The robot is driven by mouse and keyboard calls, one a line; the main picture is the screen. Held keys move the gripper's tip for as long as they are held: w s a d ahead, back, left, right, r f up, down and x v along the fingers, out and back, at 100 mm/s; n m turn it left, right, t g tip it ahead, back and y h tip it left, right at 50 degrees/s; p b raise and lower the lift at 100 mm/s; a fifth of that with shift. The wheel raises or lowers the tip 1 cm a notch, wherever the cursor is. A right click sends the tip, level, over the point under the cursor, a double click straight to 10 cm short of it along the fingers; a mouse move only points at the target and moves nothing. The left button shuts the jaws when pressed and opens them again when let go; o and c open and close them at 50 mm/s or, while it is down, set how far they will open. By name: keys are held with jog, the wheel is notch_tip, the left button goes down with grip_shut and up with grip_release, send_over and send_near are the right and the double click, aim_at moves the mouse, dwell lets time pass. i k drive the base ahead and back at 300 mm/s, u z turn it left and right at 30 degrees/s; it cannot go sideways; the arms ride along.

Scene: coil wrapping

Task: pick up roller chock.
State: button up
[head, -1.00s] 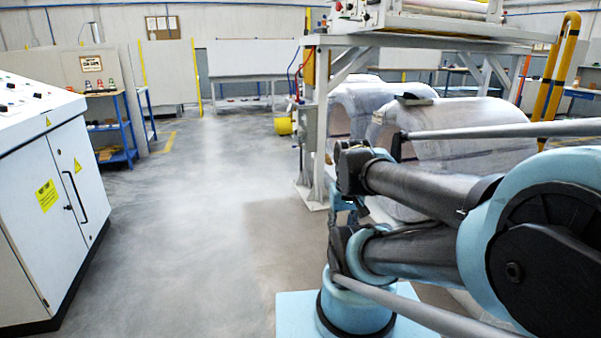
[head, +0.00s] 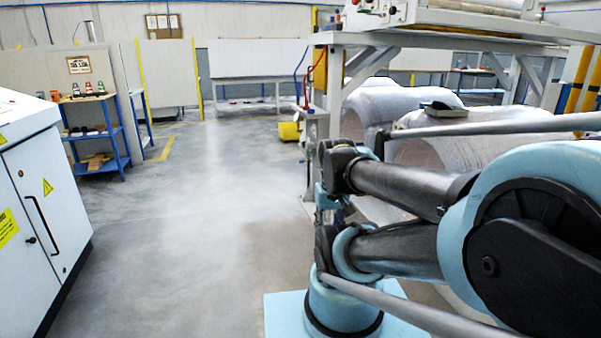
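I cannot make out a roller chock for certain. The blue shelf rack (head: 122,140) at the left holds small items: several coloured ones (head: 88,90) on top, dark ones on the middle shelf and brownish ones (head: 95,161) on the low shelf. They are too small to name. A dark flat object (head: 440,107) lies on top of a wrapped coil (head: 420,151) at the right. My folded arm fills the lower right of the head view. My gripper does not show.
A white control cabinet (head: 50,215) stands close at the left. A grey machine frame (head: 335,85) rises at the right, with a yellow bucket (head: 289,131) beside it. Bare floor (head: 190,220) runs down the middle toward a white bench (head: 245,88) at the back.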

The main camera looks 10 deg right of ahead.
aim_at(437, 105)
jog(key=z, duration=0.25)
jog(key=i, duration=1.1)
jog(key=z, duration=0.85)
jog(key=i, duration=0.95)
jog(key=z, duration=0.45)
